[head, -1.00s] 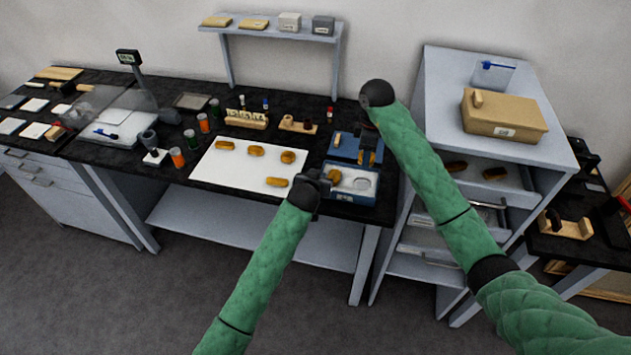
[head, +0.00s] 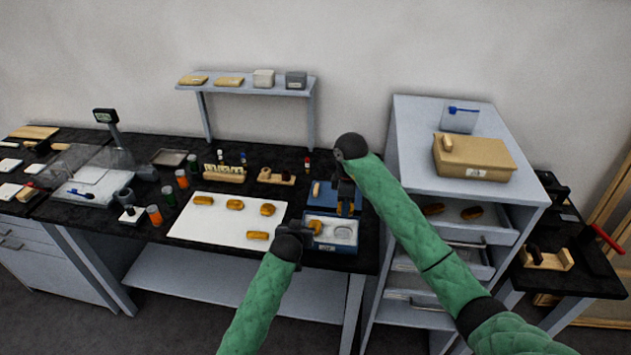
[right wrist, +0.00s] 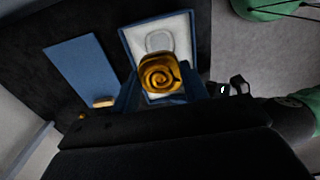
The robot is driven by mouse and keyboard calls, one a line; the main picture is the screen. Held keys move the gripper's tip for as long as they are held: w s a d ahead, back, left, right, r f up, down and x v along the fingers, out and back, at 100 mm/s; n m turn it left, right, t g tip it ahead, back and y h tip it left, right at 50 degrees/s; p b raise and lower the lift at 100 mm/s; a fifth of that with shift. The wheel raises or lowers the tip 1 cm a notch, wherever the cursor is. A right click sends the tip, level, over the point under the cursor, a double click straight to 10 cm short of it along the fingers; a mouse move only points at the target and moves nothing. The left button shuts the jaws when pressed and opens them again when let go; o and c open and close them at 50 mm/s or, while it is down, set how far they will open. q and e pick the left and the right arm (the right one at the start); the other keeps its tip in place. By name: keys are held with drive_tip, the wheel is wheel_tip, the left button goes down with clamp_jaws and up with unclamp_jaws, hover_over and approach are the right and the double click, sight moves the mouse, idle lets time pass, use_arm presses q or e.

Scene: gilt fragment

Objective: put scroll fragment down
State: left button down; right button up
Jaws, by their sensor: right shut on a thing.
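The scroll fragment (right wrist: 162,75), golden brown with a spiral end, is between the fingers of my right gripper (head: 345,209). My right gripper is shut on it over the blue box (head: 333,247). The box has a white lining with a round recess; in the right wrist view the box (right wrist: 128,40) lies behind the fragment, so contact is unclear. My left gripper (head: 304,231) is at the box's near left corner; its finger gap is not clear.
Several similar fragments lie on a white sheet (head: 215,226) to the left. A blue lid (right wrist: 85,72) lies behind the box. Bottles and a wooden rack (head: 224,175) stand farther back. A grey drawer cabinet (head: 410,135) with a tan box (head: 475,158) stands close on the right.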

sight(344, 236)
wheel_tip(344, 236, down, 10)
idle(0.6)
use_arm(q)
drive_tip(key=shift+s+r, duration=0.1)
use_arm(e)
drive_tip(key=shift+s+f, duration=0.1)
drive_tip(key=shift+f, duration=0.25)
use_arm(q)
drive_tip(key=shift+s+r, duration=0.1)
drive_tip(key=shift+r, duration=0.1)
use_arm(e)
drive_tip(key=shift+s+f, duration=0.25)
drive_tip(key=shift+f, duration=0.25)
drive_tip(key=o, duration=0.9)
drive_tip(key=shift+f, duration=0.1)
use_arm(q)
drive_tip(key=shift+w+f, duration=0.1)
drive_tip(key=shift+w, duration=0.1)
use_arm(e)
drive_tip(key=shift+o, duration=0.4)
drive_tip(key=shift+w+a+r, duration=0.1)
drive_tip(key=shift+r, duration=0.45)
use_arm(q)
drive_tip(key=shift+f, duration=0.25)
use_arm(e)
drive_tip(key=r, duration=0.8)
drive_tip(key=shift+w+r, duration=0.1)
drive_tip(key=shift+w, duration=0.1)
use_arm(q)
drive_tip(key=shift+s+f, duration=0.1)
